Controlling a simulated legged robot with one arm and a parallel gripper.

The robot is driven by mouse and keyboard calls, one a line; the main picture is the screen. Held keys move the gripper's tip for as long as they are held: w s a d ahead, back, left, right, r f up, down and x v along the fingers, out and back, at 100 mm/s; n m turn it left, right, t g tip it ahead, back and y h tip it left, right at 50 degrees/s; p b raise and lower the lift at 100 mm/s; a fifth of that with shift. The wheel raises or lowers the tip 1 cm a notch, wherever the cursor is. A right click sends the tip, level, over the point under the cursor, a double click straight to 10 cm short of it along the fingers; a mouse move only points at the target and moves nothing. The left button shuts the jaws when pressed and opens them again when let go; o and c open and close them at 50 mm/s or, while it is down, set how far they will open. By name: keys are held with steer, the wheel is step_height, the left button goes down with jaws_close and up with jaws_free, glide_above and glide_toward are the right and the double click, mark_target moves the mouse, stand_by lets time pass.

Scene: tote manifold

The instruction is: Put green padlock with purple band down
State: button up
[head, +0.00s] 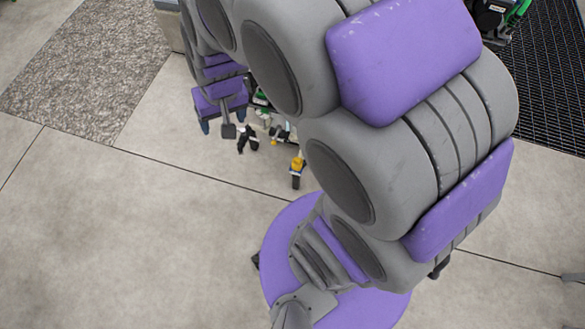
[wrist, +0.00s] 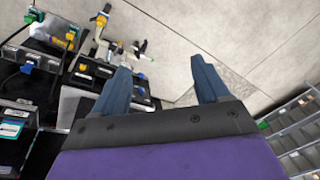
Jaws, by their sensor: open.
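My gripper (head: 222,122) shows in the head view at the upper middle, pointing down, partly behind my own arm. In the wrist view, its two blue fingers (wrist: 163,82) are spread apart with only floor showing between them. I cannot make out a green padlock with a purple band in either view. Small green parts (wrist: 70,36) show at the left of the wrist view, too small to identify.
Dark fixtures (wrist: 95,70) with yellow and blue parts stand left of my gripper in the wrist view. Grey drawers (wrist: 300,130) are at the right. A gravel-textured patch (head: 90,70) and a black grating (head: 550,75) flank bare floor in the head view.

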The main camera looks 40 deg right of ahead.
steer(key=s+d+r+n+g, duration=0.1)
steer(key=s+d+r+g, duration=0.1)
steer(key=s, duration=0.8)
steer(key=s+d+r+g+h, duration=0.1)
steer(key=s+d+r, duration=0.1)
steer(key=s, duration=0.9)
steer(key=shift+r+n+g, duration=0.2)
steer(key=shift+n+g, duration=0.2)
